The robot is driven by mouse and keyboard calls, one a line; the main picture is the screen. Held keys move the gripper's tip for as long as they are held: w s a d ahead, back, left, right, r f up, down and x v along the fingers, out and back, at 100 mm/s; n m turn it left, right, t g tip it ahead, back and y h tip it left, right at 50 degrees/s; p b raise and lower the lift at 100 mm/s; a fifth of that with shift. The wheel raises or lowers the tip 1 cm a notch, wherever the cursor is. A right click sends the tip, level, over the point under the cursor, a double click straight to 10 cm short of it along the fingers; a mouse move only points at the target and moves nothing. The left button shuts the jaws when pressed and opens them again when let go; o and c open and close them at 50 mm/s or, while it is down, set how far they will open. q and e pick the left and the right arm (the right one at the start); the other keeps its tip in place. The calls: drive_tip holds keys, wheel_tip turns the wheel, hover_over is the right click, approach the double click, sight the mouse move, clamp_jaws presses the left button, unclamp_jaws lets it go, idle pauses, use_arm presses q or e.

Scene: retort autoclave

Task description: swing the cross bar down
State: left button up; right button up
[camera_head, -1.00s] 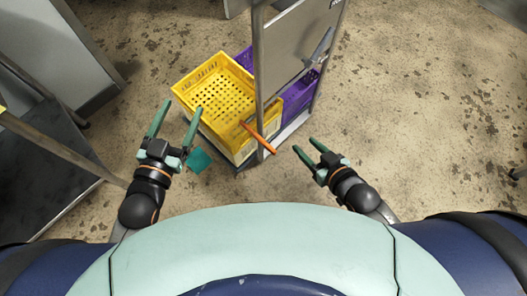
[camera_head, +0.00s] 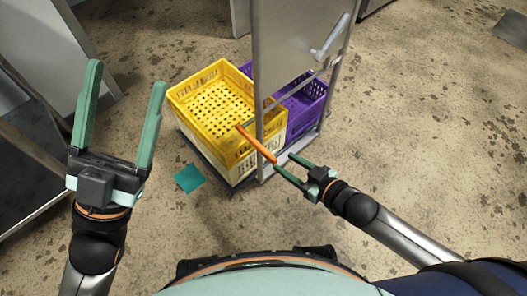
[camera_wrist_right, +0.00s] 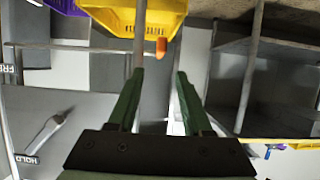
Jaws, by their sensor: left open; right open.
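An orange bar (camera_head: 257,145), which I take for the cross bar, slopes across the near upright of the metal cart frame (camera_head: 259,100), in front of the yellow crates. My right gripper (camera_head: 284,162) is open, its fingertips close to the lower right end of the orange bar. In the right wrist view, the orange end (camera_wrist_right: 161,47) shows just beyond and between the open fingertips (camera_wrist_right: 159,73); the rest of the bar is not clear there. I cannot tell if they touch. My left gripper (camera_head: 127,75) is open and empty, at the left, apart from the cart.
A teal square (camera_head: 189,178) lies on the floor. Open floor lies to the right.

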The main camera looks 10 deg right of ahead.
sight(264, 150)
drive_tip(key=b+x, duration=0.4)
drive_tip(key=x, duration=0.6)
drive_tip(key=shift+w+a+f, duration=0.1)
drive_tip(key=shift+w+f, duration=0.05)
drive_tip(key=shift+w, duration=0.05)
drive_tip(key=shift+c, duration=0.3)
clamp_jaws()
idle(0.7)
